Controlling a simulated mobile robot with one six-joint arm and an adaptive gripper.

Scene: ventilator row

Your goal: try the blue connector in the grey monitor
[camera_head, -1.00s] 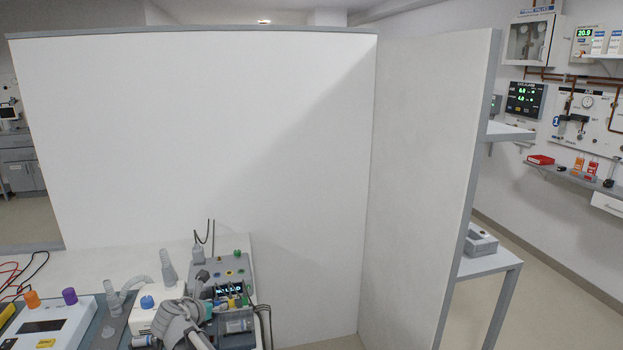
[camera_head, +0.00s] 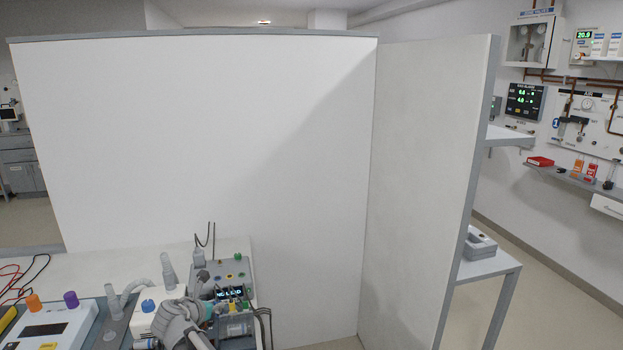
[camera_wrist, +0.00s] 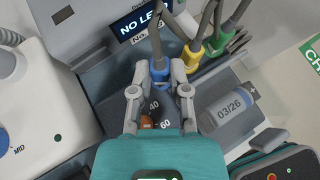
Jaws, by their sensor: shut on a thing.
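The grey monitor (camera_head: 236,268) stands on the bench at lower centre in the head view. Its lit screen (camera_wrist: 143,22) reads "NO LE…" in the wrist view, partly cut off by a cable. My gripper (camera_wrist: 160,72), with a teal body, is shut on the blue connector (camera_wrist: 160,86), one finger on each side. A grey cable rises from the connector. It is at the front of the monitor, left of a yellow connector (camera_wrist: 192,54) and a green connector (camera_wrist: 217,47). Whether its tip sits in a socket is hidden. In the head view my arm covers it.
A white unit with a blue knob (camera_wrist: 4,137) stands close on the left. A battery (camera_wrist: 229,104) marked 03/26 lies just right of the fingers. Loose cables hang by the monitor's right side. A white partition (camera_head: 200,140) rises behind the bench.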

